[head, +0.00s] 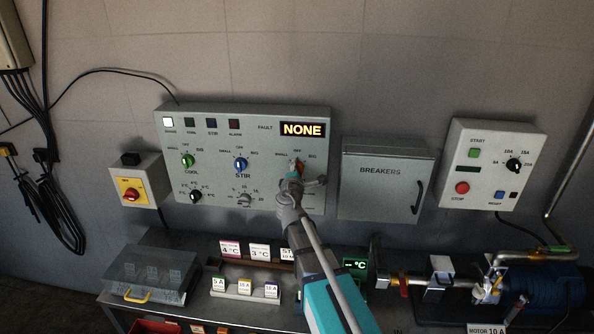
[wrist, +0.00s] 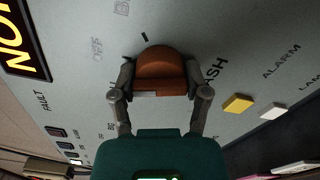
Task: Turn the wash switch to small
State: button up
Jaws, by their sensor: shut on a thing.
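The wash switch is an orange-brown knob (wrist: 162,66) on the grey control panel (wrist: 230,60), with part of the word WASH beside it in the wrist view. My gripper (wrist: 160,78) has a finger on each side of the knob and is shut on it. In the head view the knob (head: 300,164) shows only partly behind my gripper (head: 296,173), below the labels SMALL, OFF and BIG at the right of the panel. Which label the knob points to cannot be told.
The green cool knob (head: 187,161) and blue stir knob (head: 240,164) sit left of the wash switch. A lit display (head: 302,130) reads NONE above it. The breakers box (head: 385,180) stands close on the right. A bench with labelled cards (head: 259,251) lies below.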

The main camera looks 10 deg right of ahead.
jog(key=n, duration=0.6)
dwell(0.4)
jog(key=o, duration=1.1)
jog(key=shift+o, duration=0.2)
jog(key=shift+s, duration=0.1)
jog(key=v, duration=1.1)
jog(key=shift+s+a, duration=0.2)
jog(key=shift+s, duration=0.15)
